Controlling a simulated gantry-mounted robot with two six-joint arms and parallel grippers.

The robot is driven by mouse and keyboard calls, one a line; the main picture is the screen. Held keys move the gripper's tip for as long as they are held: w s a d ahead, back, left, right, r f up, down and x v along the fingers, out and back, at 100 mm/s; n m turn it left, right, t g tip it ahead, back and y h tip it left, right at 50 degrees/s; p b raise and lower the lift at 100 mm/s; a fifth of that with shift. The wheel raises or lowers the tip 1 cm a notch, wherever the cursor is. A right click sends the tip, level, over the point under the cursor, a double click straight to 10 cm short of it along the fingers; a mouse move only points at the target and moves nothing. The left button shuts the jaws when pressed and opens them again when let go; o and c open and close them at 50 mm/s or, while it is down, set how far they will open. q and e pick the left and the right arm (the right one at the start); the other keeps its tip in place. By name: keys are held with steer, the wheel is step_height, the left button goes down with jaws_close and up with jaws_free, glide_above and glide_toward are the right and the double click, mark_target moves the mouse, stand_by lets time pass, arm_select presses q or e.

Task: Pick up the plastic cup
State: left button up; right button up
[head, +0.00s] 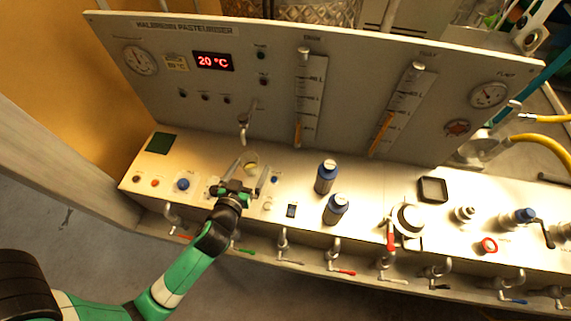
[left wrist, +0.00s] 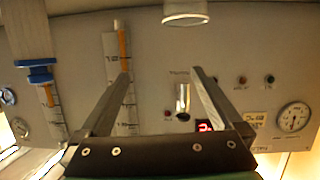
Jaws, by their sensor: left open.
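A small clear, yellowish plastic cup (head: 251,157) stands on the white worktop below the panel's spout, left of the middle. In the left wrist view a pale, glassy round rim or base, likely the same cup (left wrist: 187,14), is cut off by the top edge. My left gripper (head: 248,174) is open, with its two fingers apart and pointing toward the cup. In the left wrist view the open fingers (left wrist: 160,72) hold nothing between them, and the cup lies beyond their tips. My right gripper is not in view.
The upright panel (head: 275,70) with a 20 °C display (head: 213,61) stands behind the worktop. A metal spout (head: 243,127) projects from it. Two blue-capped bottles (head: 326,177) (head: 337,208) stand to the right. Several valves line the front edge, and a black tray (head: 433,190) lies farther right.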

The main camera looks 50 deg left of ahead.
arm_select(q)
steer(key=shift+g, duration=0.7)
steer(key=s+f, duration=0.1)
steer(key=f, duration=0.1)
steer(key=s+f+b, duration=0.1)
steer(key=s+f, duration=0.2)
steer(key=f, duration=0.2)
steer(key=shift+s+a+b, duration=0.1)
steer(key=shift+s+b, duration=0.1)
steer(key=shift+b, duration=0.15)
steer(key=shift+s, duration=0.15)
steer(key=shift+a+r, duration=0.1)
steer(key=shift+r, duration=0.05)
steer(key=shift+w+a, duration=0.25)
steer(key=shift+w, duration=0.1)
glide_toward(252, 160)
steer(key=shift+w+a+f, duration=0.15)
steer(key=shift+w+a, duration=0.05)
steer(key=shift+w, duration=0.2)
steer(key=shift+w+a+f, duration=0.15)
steer(key=shift+w, duration=0.3)
steer(key=x, duration=0.5)
steer(key=shift+a, duration=0.25)
steer(key=shift+s, duration=0.1)
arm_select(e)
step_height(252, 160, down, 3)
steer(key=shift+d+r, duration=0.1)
arm_select(q)
steer(key=shift+c, duration=0.3)
